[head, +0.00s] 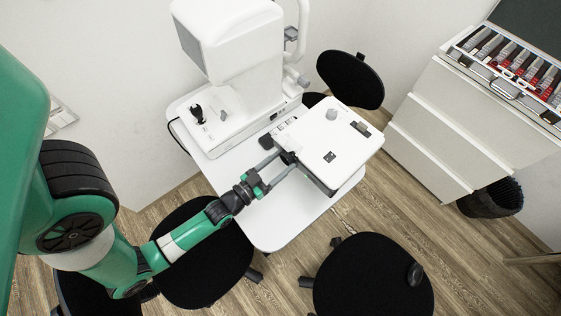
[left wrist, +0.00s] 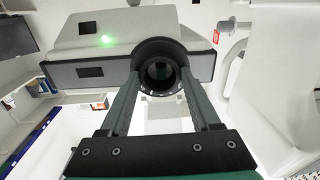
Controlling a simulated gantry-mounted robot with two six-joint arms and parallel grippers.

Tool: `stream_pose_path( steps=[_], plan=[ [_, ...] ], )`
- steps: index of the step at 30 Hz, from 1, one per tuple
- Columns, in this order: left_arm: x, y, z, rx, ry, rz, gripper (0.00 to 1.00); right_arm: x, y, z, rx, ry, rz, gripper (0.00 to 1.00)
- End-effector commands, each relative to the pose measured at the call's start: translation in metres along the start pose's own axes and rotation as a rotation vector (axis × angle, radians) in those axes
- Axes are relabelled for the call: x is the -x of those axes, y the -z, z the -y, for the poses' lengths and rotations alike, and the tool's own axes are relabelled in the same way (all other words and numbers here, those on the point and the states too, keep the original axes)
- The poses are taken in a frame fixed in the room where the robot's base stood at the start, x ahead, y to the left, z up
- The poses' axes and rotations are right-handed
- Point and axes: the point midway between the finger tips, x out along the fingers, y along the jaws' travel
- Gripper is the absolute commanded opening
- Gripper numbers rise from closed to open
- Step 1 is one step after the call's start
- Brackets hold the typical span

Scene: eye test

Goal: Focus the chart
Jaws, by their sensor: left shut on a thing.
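The chart projector (head: 325,135) is a flat white box on the right of the white table. In the left wrist view the projector (left wrist: 128,28) has a grey front with dark windows and a lit green spot. A round black lens barrel with a ring (left wrist: 160,50) sticks out of its front. My left gripper (head: 284,162) reaches the projector's near left side. In the left wrist view the gripper (left wrist: 160,76) has one finger on each side of the lens ring and is shut on it. The chart itself is not in view. My right gripper is not in view.
A large white eye instrument (head: 232,45) with a black joystick (head: 197,113) stands on the table (head: 268,228) left of the projector. Black stools (head: 372,280) stand around. A white drawer cabinet (head: 440,125) with an open lens case (head: 510,62) is right. The table's front is clear.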

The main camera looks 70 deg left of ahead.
Motion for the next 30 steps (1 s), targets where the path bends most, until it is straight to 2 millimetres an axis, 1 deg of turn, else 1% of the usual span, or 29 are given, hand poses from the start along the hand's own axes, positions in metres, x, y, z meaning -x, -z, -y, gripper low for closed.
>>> stream_pose_path(
  steps=[3,7,10,16,17,18,20,21,22,30],
  plan=[
    [0.0,0.0004,-0.0002,-0.148,0.0,0.001,0.08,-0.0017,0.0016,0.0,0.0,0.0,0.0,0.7],
    [0.0,0.0002,-0.0002,-0.262,0.0,0.001,0.08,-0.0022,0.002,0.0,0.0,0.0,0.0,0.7],
    [0.0,0.0,-0.0002,-0.288,0.0,0.0,0.08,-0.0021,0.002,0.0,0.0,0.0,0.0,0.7],
    [0.0,0.0,-0.0002,-0.287,0.0,0.0,0.08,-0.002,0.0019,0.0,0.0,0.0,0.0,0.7],
    [0.0,0.0,-0.0002,-0.287,0.0,0.0,0.65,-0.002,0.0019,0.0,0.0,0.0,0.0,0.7],
    [0.0,0.0,-0.0002,-0.287,0.0,0.0,0.73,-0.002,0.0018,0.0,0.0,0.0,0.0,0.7],
    [0.0,0.0,-0.0002,-0.286,0.0,0.0,0.83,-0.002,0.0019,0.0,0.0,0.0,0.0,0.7],
    [0.0,0.0001,-0.0002,-0.286,0.0,0.0,0.91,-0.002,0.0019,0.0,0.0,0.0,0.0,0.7],
    [0.0,0.0,-0.0002,-0.286,0.0,0.0,0.94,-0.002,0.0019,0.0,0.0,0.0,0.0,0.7],
    [0.0007,0.0,-0.0001,-0.285,0.0,0.0,0.94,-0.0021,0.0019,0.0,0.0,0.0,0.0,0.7]
  ],
)
